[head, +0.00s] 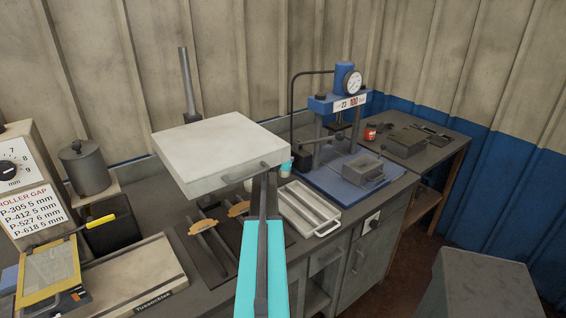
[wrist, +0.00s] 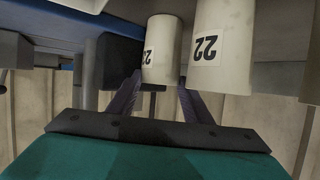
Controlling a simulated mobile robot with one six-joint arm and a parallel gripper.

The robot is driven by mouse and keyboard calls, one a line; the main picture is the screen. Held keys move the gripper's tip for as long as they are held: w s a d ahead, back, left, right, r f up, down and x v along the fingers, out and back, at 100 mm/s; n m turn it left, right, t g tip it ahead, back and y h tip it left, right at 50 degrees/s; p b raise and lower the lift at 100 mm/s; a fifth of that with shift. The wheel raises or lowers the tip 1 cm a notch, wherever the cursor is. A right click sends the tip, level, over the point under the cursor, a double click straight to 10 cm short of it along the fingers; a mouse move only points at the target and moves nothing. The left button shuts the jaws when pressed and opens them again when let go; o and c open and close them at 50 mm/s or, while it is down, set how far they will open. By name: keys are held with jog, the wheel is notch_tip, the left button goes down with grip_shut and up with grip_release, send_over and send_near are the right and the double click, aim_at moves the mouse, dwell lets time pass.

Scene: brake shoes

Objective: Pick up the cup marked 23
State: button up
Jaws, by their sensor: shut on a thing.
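In the wrist view, a pale cup (wrist: 161,50) with a white label stands between the two dark fingers of my gripper (wrist: 160,78), which is shut on it. Its label appears turned over and seems to read 22, not 23. A second pale cup (wrist: 208,50), also with a label that seems to read 22, is just right of the gripper. In the head view, my cyan arm reaches toward the bench under the raised pale lid, and the fingers and cups are mostly hidden there.
The pale box or lid (head: 222,150) sits above the bench close to my arm. A metal tray (head: 309,208) and a blue press (head: 340,165) stand to the right. Rails (head: 208,245) lie left of my arm. A grey block (head: 480,285) stands at front right.

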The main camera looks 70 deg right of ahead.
jog(key=shift+r, duration=0.3)
jog(key=s+a+r+b, duration=0.4)
jog(key=s+a+b, duration=0.1)
jog(key=s+a, duration=0.5)
jog(key=shift+f+v, duration=0.2)
jog(key=shift+v, duration=0.85)
dwell(1.1)
jog(key=shift+s+a+b, duration=0.1)
jog(key=shift+a+b, duration=0.05)
jog(key=shift+b, duration=0.15)
jog(key=shift+a+r, duration=0.1)
dwell(0.7)
